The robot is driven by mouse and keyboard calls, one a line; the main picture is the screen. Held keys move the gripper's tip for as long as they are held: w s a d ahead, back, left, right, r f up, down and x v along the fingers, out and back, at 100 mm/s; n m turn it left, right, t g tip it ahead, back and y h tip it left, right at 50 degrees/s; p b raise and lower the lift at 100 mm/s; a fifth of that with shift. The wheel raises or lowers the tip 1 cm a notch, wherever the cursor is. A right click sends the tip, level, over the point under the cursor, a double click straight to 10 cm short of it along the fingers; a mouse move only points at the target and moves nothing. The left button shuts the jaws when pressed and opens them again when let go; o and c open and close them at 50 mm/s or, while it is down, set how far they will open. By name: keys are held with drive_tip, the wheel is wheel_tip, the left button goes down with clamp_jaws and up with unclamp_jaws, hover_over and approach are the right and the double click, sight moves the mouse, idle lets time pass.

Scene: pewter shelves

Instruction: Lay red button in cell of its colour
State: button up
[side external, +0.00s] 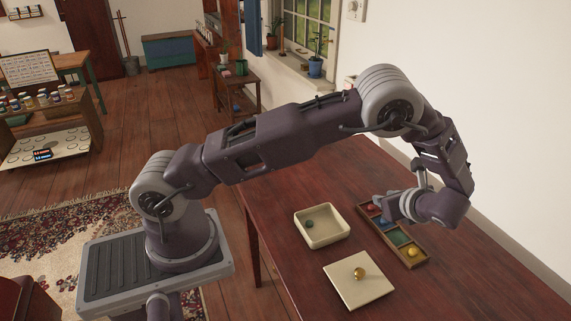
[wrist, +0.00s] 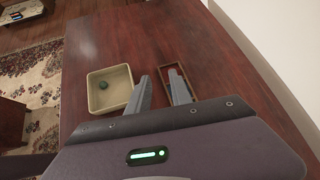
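The wooden divided box (side external: 424,262) stands at the right of the table, with red, blue, green and yellow cells in a row. A small red button (side external: 372,207) shows in the far, red cell. My gripper (side external: 381,221) is low over the far half of the box, close to the red and blue cells. In the wrist view, my gripper's fingers (wrist: 158,76) are apart, with nothing visible between them. The box (wrist: 165,78) shows behind them, partly hidden by the fingers. Whether the fingers touch the box cannot be told.
A cream tray (side external: 323,241) with a dark green button (side external: 310,224) stands left of the box. A flat cream board (side external: 345,290) bearing a gold ball (side external: 359,272) lies nearer. A yellow button (side external: 412,252) sits in the near cell. A wall borders the table's right side.

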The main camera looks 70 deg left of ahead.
drive_tip(key=s+r+n+h, duration=0.6)
drive_tip(key=s+r+n, duration=0.5)
drive_tip(key=s+r, duration=0.8)
drive_tip(key=s+d+r+n+t+h, duration=0.1)
drive_tip(key=s+d+r+n+h, duration=0.1)
drive_tip(key=s+n, duration=0.2)
drive_tip(key=s+d+r+n+t+h, duration=0.1)
drive_tip(key=s+d+r+n+h, duration=0.1)
drive_tip(key=s, duration=0.7)
drive_tip(key=shift+s+d+r+n+t, duration=0.25)
drive_tip(key=shift+d+r+n+t, duration=0.15)
drive_tip(key=shift+n, duration=0.6)
